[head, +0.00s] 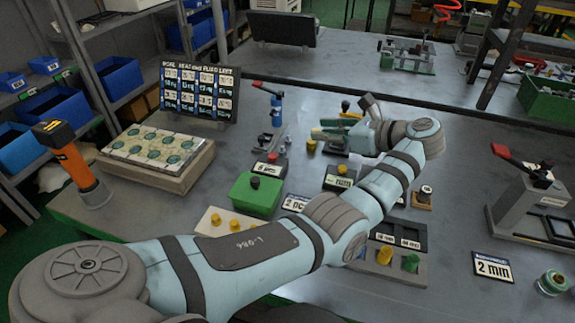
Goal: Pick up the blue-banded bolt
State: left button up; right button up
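My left arm reaches across the bench from the lower left. Its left gripper (326,130) is above the middle of the bench, fingers pointing left, with greenish parts at the finger end; I cannot tell whether they are apart or closed on something. I cannot make out a blue-banded bolt. A small metal bolt-like piece (425,191) stands upright on a tan block to the right of my arm, but no blue band is clear on it. Parts of the bench behind the arm and gripper are hidden. My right gripper is not in view.
A green box (256,194) and a label board (200,91) stand left of the gripper. A tray of round pieces (156,151) is farther left. A red-handled press (530,190) stands at the right. The bench's back middle (340,65) is clear.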

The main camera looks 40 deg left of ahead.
aim_at(282, 151)
pick_arm(q)
jog(key=f+b, duration=0.1)
jog(key=f, duration=0.1)
jog(key=f+b, duration=0.4)
jog(key=f, duration=0.1)
jog(key=shift+w+a, duration=0.1)
jog(key=shift+w, duration=0.2)
jog(key=shift+a+f, duration=0.25)
jog(key=shift+a, duration=0.05)
jog(key=b+x, duration=0.1)
jog(key=x, duration=1.2)
jog(key=shift+w+a+f, duration=0.1)
jog(key=shift+w+a, duration=0.05)
jog(key=shift+a, duration=0.2)
jog(key=shift+d, duration=0.1)
grip_shut()
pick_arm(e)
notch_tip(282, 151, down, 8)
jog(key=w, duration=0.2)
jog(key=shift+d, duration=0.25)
